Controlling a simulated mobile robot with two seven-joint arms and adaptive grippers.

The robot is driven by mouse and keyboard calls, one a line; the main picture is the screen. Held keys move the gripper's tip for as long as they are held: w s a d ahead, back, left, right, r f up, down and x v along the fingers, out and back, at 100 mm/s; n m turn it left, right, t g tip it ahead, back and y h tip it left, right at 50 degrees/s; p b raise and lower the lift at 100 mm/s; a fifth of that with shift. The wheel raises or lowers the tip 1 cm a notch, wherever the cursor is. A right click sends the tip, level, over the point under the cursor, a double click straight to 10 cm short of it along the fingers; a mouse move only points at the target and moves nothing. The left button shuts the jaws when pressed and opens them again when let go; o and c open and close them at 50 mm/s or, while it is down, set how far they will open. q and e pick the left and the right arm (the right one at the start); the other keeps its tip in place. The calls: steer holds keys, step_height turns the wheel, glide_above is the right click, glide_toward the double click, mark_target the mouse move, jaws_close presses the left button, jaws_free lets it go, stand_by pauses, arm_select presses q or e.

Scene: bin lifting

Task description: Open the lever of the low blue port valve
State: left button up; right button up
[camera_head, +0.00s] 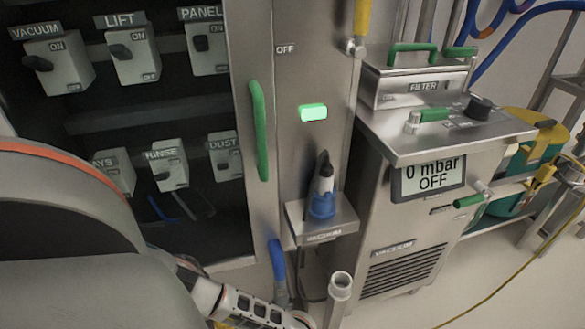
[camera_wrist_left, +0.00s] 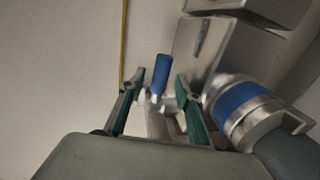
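The low blue lever (camera_head: 277,260) hangs upright below the cabinet's lower edge in the head view. In the left wrist view the blue lever (camera_wrist_left: 162,72) stands between and just beyond the fingertips of my left gripper (camera_wrist_left: 160,90), with a silver valve body below it. My left gripper is open, its green-padded fingers on either side of the lever; I see no clear contact. In the head view my left arm covers the lower left, and the fingers cannot be made out. My right gripper is not in view.
A metal pipe end (camera_head: 340,287) stands right of the lever. A bracket (camera_head: 322,218) holding a blue-based nozzle (camera_head: 323,195) is above. The vacuum unit (camera_head: 400,250) stands to the right. A blue-banded metal cylinder (camera_wrist_left: 245,105) is close to the right finger.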

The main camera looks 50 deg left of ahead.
arm_select(q)
jaws_close()
